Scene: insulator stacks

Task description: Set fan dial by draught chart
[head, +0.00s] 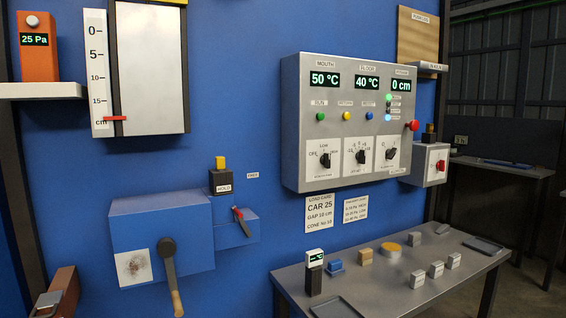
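A grey control panel (290,120) is fixed to the blue wall. Its left dial (324,160) is a black knob on a white plate marked OFF, Low and a third setting at the right; I take it for the fan dial. Its pointer is too small to read surely. A small chart card (355,208) hangs below the panel; it lists Pa ranges with settings, mostly too small to read. An orange gauge (38,50) on a shelf at the upper left reads 25 Pa. Neither of my grippers is in view.
The panel displays 50 °C, 40 °C and 0 cm; two more dials (361,157) sit right of the first. A load card (319,214) reads CAR 25. A grey table (390,305) with small blocks stands below. A blue box with a lever (172,275) juts out at left.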

